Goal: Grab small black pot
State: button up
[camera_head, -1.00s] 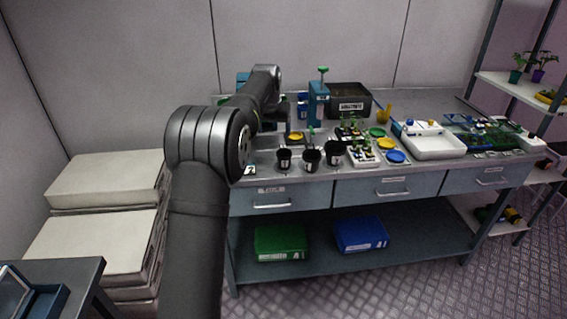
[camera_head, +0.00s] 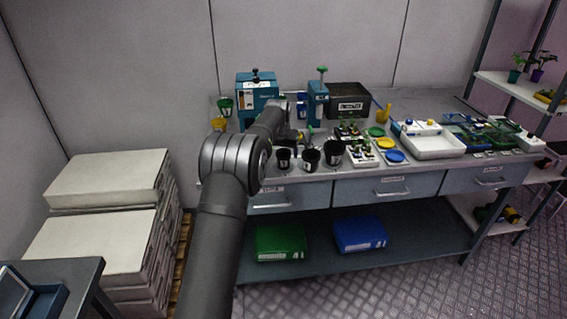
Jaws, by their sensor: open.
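Three black pots with white labels stand in a row near the front edge of the bench. The left pot (camera_head: 284,159) looks the smallest, the middle pot (camera_head: 311,160) is a little larger, and the right pot (camera_head: 334,153) is the largest. All three stand upright. My gripper (camera_head: 291,135) is behind and above the left pot, apart from it. It is open and holds nothing that I can see. My own arm partly hides it, and its fingers are small and dark.
A blue machine (camera_head: 257,95) and a blue press (camera_head: 318,103) stand at the back, with a black bin (camera_head: 348,99) beside them. Right of the pots are a white seedling tray (camera_head: 363,157), coloured lids and a white basin (camera_head: 437,146). Green and yellow pots stand at left.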

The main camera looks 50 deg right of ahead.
jog(key=x, duration=0.4)
jog(key=shift+f, duration=0.15)
jog(key=shift+s, duration=0.1)
jog(key=shift+c, duration=0.3)
jog(key=c, duration=1)
